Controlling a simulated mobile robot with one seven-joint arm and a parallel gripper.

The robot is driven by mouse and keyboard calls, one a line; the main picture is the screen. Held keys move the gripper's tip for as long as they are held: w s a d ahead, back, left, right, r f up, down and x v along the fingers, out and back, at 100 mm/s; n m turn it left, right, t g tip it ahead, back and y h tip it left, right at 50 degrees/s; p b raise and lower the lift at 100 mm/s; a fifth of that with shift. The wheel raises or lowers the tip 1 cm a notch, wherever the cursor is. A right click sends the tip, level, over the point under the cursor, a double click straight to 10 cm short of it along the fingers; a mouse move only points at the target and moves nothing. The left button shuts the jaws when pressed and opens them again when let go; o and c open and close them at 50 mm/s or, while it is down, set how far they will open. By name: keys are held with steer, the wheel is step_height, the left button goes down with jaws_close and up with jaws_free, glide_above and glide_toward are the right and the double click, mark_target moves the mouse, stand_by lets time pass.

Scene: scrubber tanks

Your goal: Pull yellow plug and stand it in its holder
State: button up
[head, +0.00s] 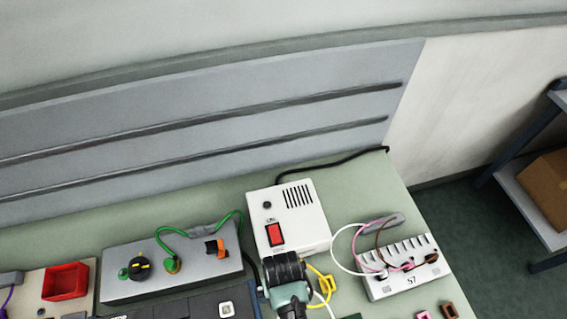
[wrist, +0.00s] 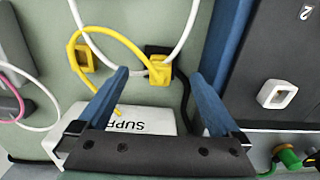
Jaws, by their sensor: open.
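The yellow plug (wrist: 160,70) shows in the wrist view, at a dark block (wrist: 157,49), with a yellow cable (wrist: 108,38) curving away to the left. A yellow square holder (wrist: 84,58) with an opening lies to its left on the bench; it also shows in the head view (head: 327,284). My gripper (wrist: 160,75) is open, its two blue fingers on either side of the plug with gaps visible. I cannot tell the height between fingertips and plug. In the head view my gripper (head: 284,272) hides the plug.
A white supply box (head: 288,220) with a red switch stands directly behind my gripper. A white cable (wrist: 185,28) loops close to the plug. A grey block (head: 170,262) with green leads is left, a white terminal block (head: 405,270) right. A white square holder (wrist: 277,94) is nearby.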

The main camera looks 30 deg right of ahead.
step_height(320, 180, up, 11)
steer(key=shift+b, duration=0.45)
steer(key=shift+f, duration=0.1)
